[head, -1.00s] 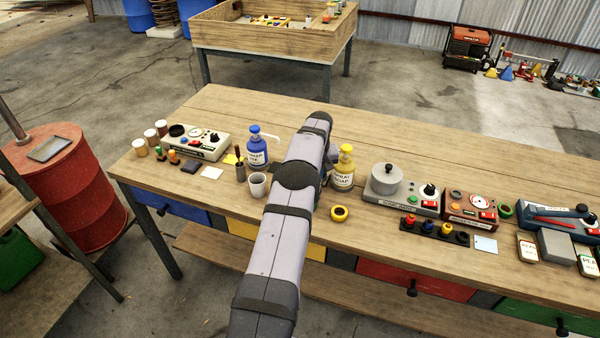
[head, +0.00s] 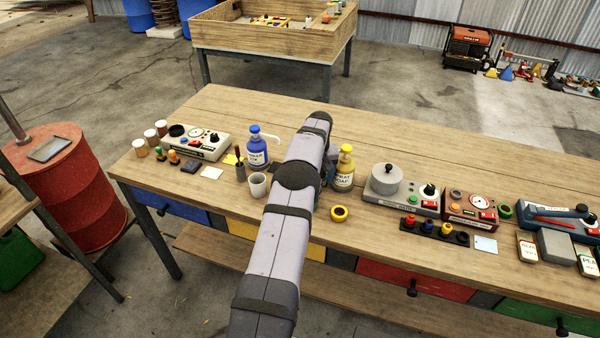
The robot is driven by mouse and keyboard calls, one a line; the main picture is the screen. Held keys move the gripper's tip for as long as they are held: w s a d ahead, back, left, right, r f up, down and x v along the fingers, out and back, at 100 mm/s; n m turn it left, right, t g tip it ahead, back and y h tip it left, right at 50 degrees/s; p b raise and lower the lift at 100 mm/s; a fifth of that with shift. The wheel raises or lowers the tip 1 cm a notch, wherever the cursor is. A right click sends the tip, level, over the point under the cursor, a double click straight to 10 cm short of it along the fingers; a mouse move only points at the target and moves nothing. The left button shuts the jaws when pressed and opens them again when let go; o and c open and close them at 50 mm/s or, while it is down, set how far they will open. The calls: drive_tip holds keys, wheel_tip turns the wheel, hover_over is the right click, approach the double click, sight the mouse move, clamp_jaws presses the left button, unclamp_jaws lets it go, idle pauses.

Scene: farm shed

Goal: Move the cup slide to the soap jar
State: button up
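A blue pump bottle (head: 257,152) with a white label stands behind the cup. A yellow bottle (head: 344,169), with a label that seems to read soap, stands just right of my arm. I cannot tell which of them is the soap jar. My arm crosses the middle of the view and hides the bench between the bottles. My gripper is hidden behind it, so its fingers and any hold do not show.
A grey device with a round pot (head: 386,180) and a red-brown gauge box (head: 471,206) stand to the right. A pale control box (head: 198,142) stands left. The back of the bench (head: 420,145) is clear.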

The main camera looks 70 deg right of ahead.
drive_tip(key=shift+w+d+p+v, duration=0.15)
drive_tip(key=shift+d+p+v, duration=0.1)
drive_tip(key=shift+p+v, duration=0.85)
drive_tip(key=shift+w+d+p+v, duration=0.15)
drive_tip(key=shift+p+v, duration=0.5)
drive_tip(key=shift+v, duration=0.85)
drive_tip(key=shift+w+d+p+v, duration=0.1)
drive_tip(key=shift+d+p+v, duration=0.2)
drive_tip(key=shift+p+v, duration=0.8)
drive_tip(key=shift+r, duration=0.35)
